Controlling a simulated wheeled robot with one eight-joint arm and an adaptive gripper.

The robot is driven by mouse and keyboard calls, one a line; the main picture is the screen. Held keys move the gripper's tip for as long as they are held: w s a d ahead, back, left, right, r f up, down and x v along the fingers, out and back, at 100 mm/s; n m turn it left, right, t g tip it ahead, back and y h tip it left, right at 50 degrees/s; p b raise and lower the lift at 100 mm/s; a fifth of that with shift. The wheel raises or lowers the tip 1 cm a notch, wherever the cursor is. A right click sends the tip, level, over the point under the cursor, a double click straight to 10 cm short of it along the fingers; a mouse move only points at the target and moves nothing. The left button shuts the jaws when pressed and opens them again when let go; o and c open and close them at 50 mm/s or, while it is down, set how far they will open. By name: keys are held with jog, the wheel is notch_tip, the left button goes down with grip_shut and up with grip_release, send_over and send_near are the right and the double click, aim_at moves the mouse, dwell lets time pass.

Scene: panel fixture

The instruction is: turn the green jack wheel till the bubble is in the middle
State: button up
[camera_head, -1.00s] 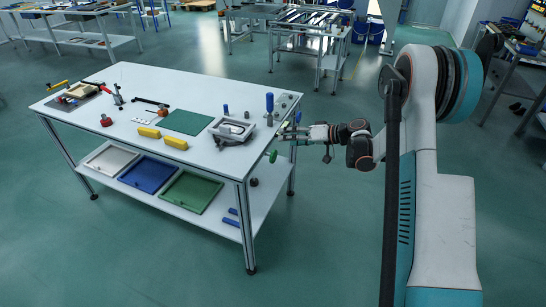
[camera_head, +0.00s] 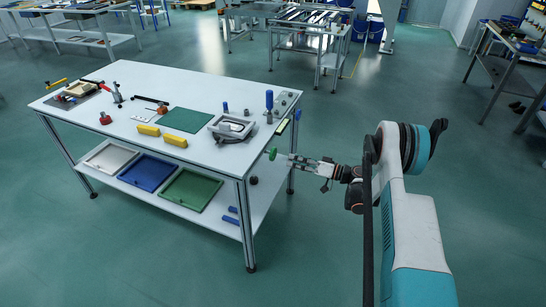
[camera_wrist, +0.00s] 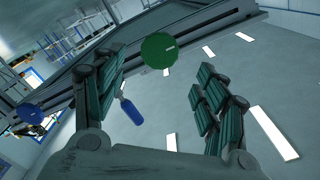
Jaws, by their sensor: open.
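The green jack wheel (camera_head: 272,154) sits at the right end of the workbench, just below the tabletop edge. In the wrist view the wheel (camera_wrist: 159,50) is a round green disc with a small pale mark on its right half, face on to me. My gripper (camera_head: 286,159) is open and empty, just right of the wheel. In the wrist view the fingers (camera_wrist: 160,88) stand wide apart, with the wheel beyond them and between their lines. A yellow-green strip (camera_head: 283,126), possibly the level, lies along the bench's right edge. It is too small to show a bubble.
The workbench (camera_head: 120,85) carries a grey fixture (camera_head: 231,128), a green mat (camera_head: 187,120), yellow blocks (camera_head: 148,130) and a blue-handled upright tool (camera_head: 269,101). Its lower shelf holds white, blue and green trays (camera_head: 190,191). The floor right of the bench is clear around my arm.

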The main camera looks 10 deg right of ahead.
aim_at(275, 155)
jog(key=b+x, duration=0.2)
jog(key=x, duration=0.8)
jog(key=shift+b, duration=0.3)
jog(key=c, duration=1.1)
